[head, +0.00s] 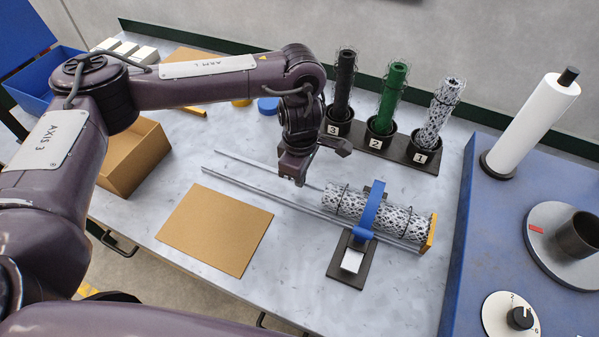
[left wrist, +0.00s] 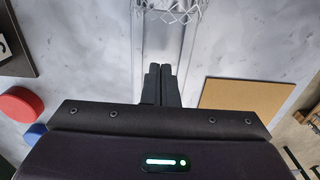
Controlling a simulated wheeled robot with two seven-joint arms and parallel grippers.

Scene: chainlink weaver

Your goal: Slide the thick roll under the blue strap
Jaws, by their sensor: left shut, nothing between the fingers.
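The thick roll, black-and-white speckled with dark rings around it (head: 398,220), lies along two metal rails (head: 262,187). It passes under the blue strap (head: 371,207), with parts of the roll showing on both sides of it. Its right end is at an orange end plate (head: 429,233); I cannot tell if they touch. The strap arches over the roll from a dark base plate (head: 343,270). My left gripper (head: 300,182) is shut and empty, just left of the roll's left end. Its closed fingers also show in the left wrist view (left wrist: 160,72), with wire mesh (left wrist: 168,10) ahead. My right gripper is out of view.
A dark rack (head: 398,153) behind holds black, green and speckled rolls. A brown board (head: 215,229) lies front left, beside an open cardboard box (head: 140,165). A blue bench (head: 490,235) with a white paper roll (head: 533,122) stands right. Table front right is clear.

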